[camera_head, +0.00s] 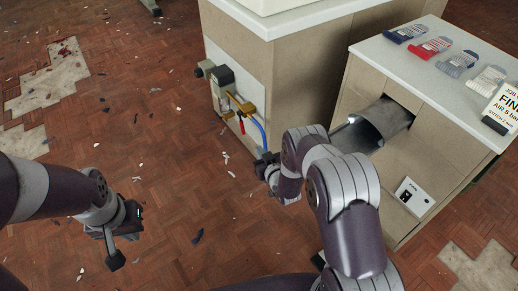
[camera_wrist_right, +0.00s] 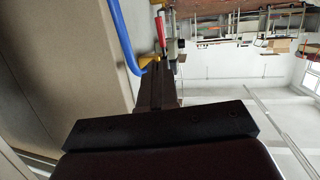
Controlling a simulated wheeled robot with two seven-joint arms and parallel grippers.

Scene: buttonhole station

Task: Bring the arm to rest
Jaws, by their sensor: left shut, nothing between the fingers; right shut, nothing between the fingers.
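My right gripper (camera_head: 264,163) is in front of the side of the beige cabinet, just below a blue hose (camera_head: 257,128). In the right wrist view its fingers (camera_wrist_right: 157,90) are shut with nothing between them. The blue hose (camera_wrist_right: 125,38) and a red handle (camera_wrist_right: 160,32) show beyond the fingertips there; I cannot tell the exact gap. My left gripper (camera_head: 114,258) hangs over the floor at the lower left, shut and empty, apart from any object.
A valve assembly (camera_head: 232,92) with a red handle (camera_head: 241,124) sticks out from the cabinet (camera_head: 293,88). A second counter (camera_head: 440,75) at the right carries several folded knitted items and a sign (camera_head: 505,105). A metal chute (camera_head: 385,122) opens in its front. Open parquet floor lies left.

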